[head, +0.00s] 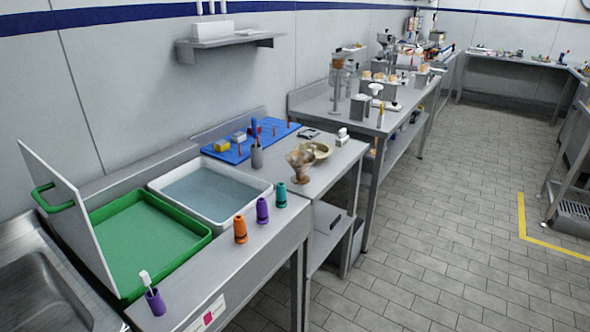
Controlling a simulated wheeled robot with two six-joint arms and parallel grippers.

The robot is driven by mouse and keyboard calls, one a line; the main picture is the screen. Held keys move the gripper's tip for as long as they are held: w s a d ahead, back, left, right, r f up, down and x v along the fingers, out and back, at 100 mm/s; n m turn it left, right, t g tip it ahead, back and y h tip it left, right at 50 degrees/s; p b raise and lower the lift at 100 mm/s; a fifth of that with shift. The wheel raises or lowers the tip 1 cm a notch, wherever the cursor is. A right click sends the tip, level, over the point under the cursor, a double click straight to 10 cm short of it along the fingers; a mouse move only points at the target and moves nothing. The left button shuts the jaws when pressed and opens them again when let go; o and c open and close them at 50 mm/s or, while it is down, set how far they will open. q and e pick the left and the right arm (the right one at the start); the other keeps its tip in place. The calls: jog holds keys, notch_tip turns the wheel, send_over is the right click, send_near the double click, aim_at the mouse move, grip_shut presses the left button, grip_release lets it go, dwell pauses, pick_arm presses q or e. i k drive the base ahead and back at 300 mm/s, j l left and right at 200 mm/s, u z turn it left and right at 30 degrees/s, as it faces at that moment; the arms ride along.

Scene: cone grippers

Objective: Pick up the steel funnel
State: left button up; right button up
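A shiny, brownish funnel-shaped piece (300,160), wide at the top and narrow below, stands on the steel table in the middle of the head view. It is the likeliest steel funnel, but its colour looks more coppery than steel. Neither of my grippers is in view.
A white water tub (164,187) and green tray (206,240) with an upright white panel (62,205) are left. A blue board (226,154) lies behind.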

aim_at(300, 161)
jog(key=u, duration=0.3)
jog(key=i+l+u, duration=0.45)
jog(key=l+u, duration=0.25)
jog(key=l, duration=0.15)
jog(key=i+l+u, duration=0.2)
jog(key=l, duration=0.15)
jog(key=k, duration=0.05)
